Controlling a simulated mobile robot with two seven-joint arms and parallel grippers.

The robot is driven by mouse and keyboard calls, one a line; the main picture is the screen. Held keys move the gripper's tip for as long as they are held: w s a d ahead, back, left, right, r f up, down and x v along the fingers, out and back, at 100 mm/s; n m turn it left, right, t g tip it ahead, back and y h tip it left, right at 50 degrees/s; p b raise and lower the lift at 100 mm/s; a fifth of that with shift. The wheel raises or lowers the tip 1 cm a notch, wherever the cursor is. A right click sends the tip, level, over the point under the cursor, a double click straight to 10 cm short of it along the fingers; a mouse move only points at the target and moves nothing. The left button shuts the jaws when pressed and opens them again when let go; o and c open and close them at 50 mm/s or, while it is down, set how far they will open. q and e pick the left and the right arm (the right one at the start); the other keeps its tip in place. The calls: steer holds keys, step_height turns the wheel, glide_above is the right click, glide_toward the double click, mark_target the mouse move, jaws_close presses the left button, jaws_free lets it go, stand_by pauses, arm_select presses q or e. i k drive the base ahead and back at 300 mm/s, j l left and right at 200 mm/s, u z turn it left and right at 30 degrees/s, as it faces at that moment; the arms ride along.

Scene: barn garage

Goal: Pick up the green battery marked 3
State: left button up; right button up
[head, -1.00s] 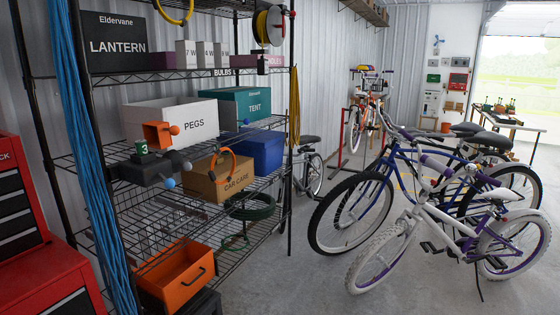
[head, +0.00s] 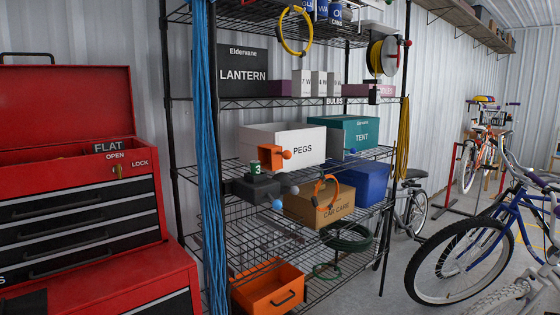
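The green battery marked 3 (head: 255,167) is small and stands upright, its white number facing me. It sits on top of a dark grey block (head: 248,188) at the front left of the shelf unit's middle shelf. An orange piece (head: 266,157) is right beside and behind it, in front of the white PEGS box (head: 312,147).
A hanging blue cord bundle (head: 207,150) and a black post stand just left of the battery. A red tool chest (head: 90,290) fills the left. Below are a CAR CARE box (head: 318,207) and an orange bin (head: 268,290). Bicycles (head: 450,255) stand on the right.

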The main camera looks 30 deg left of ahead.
mark_target(254, 166)
steer(key=u, duration=0.3)
steer(key=i+l+u, duration=0.1)
steer(key=i+u, duration=0.3)
steer(key=i+l+u, duration=0.2)
steer(key=u, duration=0.15)
steer(key=i+l+u, duration=0.15)
steer(key=i+l, duration=0.5)
